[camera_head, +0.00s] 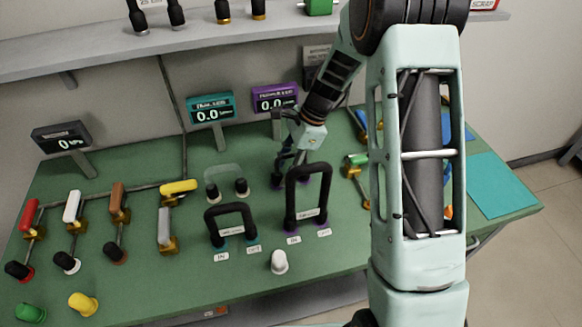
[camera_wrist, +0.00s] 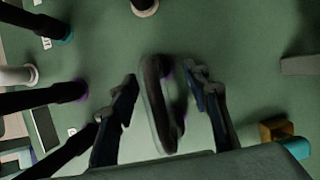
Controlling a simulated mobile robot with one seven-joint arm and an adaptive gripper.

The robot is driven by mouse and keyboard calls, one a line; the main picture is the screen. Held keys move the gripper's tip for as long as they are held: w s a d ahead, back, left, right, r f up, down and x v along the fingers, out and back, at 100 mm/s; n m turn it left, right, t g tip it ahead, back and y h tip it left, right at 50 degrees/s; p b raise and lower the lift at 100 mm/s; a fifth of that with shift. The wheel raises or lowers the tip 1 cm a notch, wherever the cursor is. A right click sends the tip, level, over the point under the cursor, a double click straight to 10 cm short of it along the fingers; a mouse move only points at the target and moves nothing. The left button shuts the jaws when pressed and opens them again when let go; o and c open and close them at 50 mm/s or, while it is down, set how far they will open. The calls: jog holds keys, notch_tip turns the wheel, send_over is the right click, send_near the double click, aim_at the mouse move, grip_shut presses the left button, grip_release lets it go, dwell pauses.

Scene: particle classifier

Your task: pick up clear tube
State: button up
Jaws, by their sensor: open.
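My gripper (camera_head: 291,160) reaches down over the green bench, behind the tall black loop. In the wrist view my gripper (camera_wrist: 160,78) is open, with a finger on each side of a clear tube (camera_wrist: 147,112). This tube arches over dark end fittings with purple at their bases; the fingers look apart from it. In the head view my gripper largely hides it. A second clear tube (camera_head: 223,170) stands upright as a faint arch on two black fittings, to the left of my gripper.
A short black loop (camera_head: 231,222) and a tall black loop (camera_head: 308,195) stand in front. A white knob (camera_head: 279,262) is near the front edge. Teal (camera_head: 210,107) and purple (camera_head: 274,98) displays stand behind. Several coloured-handled valves, including a yellow one (camera_head: 178,187), are left. A teal mat (camera_head: 501,185) lies right.

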jog(key=shift+a+f, duration=0.15)
jog(key=shift+f, duration=0.2)
jog(key=shift+c, duration=0.2)
grip_shut()
jog(key=shift+r, duration=0.2)
notch_tip(320, 180, up, 10)
jog(key=shift+f, duration=0.15)
